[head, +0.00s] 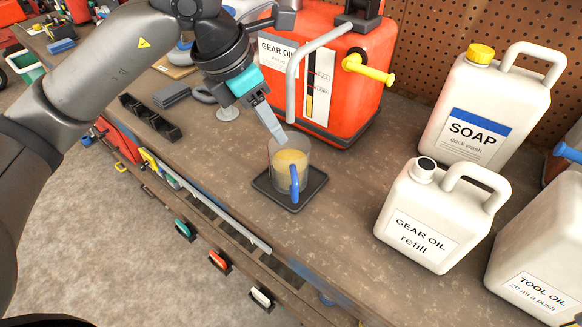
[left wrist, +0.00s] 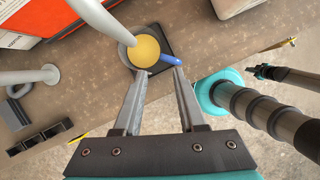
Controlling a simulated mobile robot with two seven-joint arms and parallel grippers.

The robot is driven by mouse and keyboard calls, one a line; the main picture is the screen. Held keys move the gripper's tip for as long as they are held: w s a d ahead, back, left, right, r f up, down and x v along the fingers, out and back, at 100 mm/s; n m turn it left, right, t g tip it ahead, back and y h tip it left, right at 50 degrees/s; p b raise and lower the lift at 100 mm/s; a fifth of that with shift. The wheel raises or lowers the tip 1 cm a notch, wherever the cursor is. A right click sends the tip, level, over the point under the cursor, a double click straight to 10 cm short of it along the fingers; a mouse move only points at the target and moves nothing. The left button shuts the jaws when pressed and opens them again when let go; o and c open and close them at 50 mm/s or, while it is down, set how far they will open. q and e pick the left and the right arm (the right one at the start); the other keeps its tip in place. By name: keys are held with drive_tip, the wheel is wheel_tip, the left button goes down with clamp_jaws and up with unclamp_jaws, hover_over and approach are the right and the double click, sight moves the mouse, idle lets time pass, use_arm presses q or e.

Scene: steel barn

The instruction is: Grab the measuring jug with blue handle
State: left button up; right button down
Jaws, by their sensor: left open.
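The measuring jug (head: 289,163) is clear, holds yellow liquid and stands upright on a small black square mat (head: 262,184) on the workbench. Its blue handle (head: 295,184) faces the front of the bench. My left gripper (head: 276,136) is above the jug's rim on its left side. In the left wrist view the jug (left wrist: 146,50) and its blue handle (left wrist: 169,61) lie just beyond the two fingertips (left wrist: 160,71). The fingers are apart with nothing between them; the handle is near the right fingertip. Whether a fingertip touches the jug is unclear.
A red gear oil dispenser (head: 340,85) with a grey spout and yellow lever stands behind the jug. White gear oil refill (head: 420,240), soap (head: 478,120) and tool oil (head: 540,270) jugs stand right. A black tray (head: 150,118) lies left. Bench right of the mat is clear.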

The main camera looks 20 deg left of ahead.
sight(297, 158)
use_arm(q)
drive_tip(key=shift+w+d+b+x, duration=0.15)
drive_tip(key=shift+b+x, duration=0.25)
drive_tip(key=shift+x, duration=2.75)
drive_tip(key=shift+w+d+b+x, duration=0.15)
drive_tip(key=shift+b+x, duration=0.25)
drive_tip(key=shift+x, duration=2.7)
drive_tip(key=shift+r, duration=0.15)
drive_tip(key=shift+c, duration=0.2)
drive_tip(key=shift+a, duration=0.1)
clamp_jaws()
